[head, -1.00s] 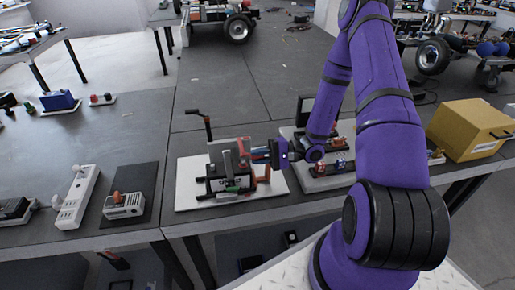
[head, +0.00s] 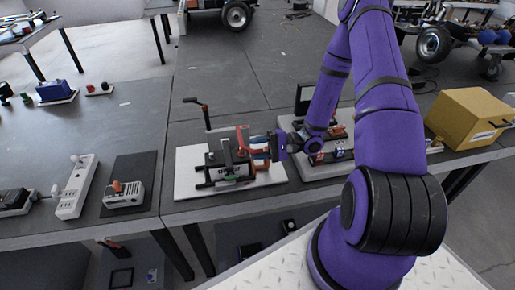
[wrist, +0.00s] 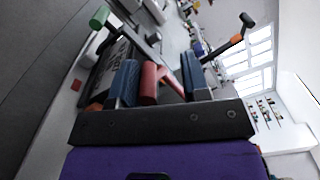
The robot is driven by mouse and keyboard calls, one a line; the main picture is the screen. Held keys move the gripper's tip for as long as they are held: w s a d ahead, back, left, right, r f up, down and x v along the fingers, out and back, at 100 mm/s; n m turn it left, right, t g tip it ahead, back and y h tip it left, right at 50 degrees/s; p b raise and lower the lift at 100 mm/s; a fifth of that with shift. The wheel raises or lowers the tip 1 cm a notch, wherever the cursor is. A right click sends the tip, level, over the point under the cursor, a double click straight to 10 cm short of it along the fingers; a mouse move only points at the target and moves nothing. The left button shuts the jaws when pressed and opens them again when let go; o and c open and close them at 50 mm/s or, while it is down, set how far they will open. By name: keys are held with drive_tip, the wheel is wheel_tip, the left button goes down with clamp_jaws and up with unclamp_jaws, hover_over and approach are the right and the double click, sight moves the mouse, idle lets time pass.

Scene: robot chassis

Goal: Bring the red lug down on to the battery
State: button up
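The battery (head: 216,160) is a dark block in a frame on a white board, with a green-tipped part on its front. In the wrist view the battery (wrist: 103,68) is at the left, partly hidden. The red lug (head: 243,138) stands above the battery's right side. It also shows in the wrist view (wrist: 150,84), between my blue fingers. My gripper (head: 259,147) reaches in from the right. In the wrist view my fingers stand apart around the lug, with the lug nearer the left finger and a gap toward the right one.
The white board (head: 186,180) lies near the bench's front edge. To the right are another board with small parts (head: 312,171) and a yellow box (head: 473,118). A power strip (head: 77,187) lies to the left.

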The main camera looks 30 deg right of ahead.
drive_tip(key=v, duration=1)
drive_tip(key=shift+s+d, duration=0.15)
drive_tip(key=shift+d, duration=0.25)
drive_tip(key=shift+r, duration=0.1)
drive_tip(key=s+a+r+n+g+h, duration=0.2)
drive_tip(key=a+r+g+h, duration=0.1)
drive_tip(key=r, duration=0.5)
drive_tip(key=s+a+r+n+g+h, duration=0.1)
drive_tip(key=a+r+n+g+h, duration=0.15)
drive_tip(key=r, duration=0.45)
drive_tip(key=s+a+r+n+g+h, duration=0.2)
drive_tip(key=a+r+n+g+h, duration=0.15)
drive_tip(key=r, duration=0.45)
drive_tip(key=s+a+r+t+h, duration=0.2)
drive_tip(key=s+r+t+h, duration=0.6)
drive_tip(key=s+r, duration=0.4)
wheel_tip(320, 180, up, 3)
drive_tip(key=shift+s+r+n+t, duration=0.2)
drive_tip(key=shift+s+n+t, duration=0.1)
drive_tip(key=shift+t, duration=0.1)
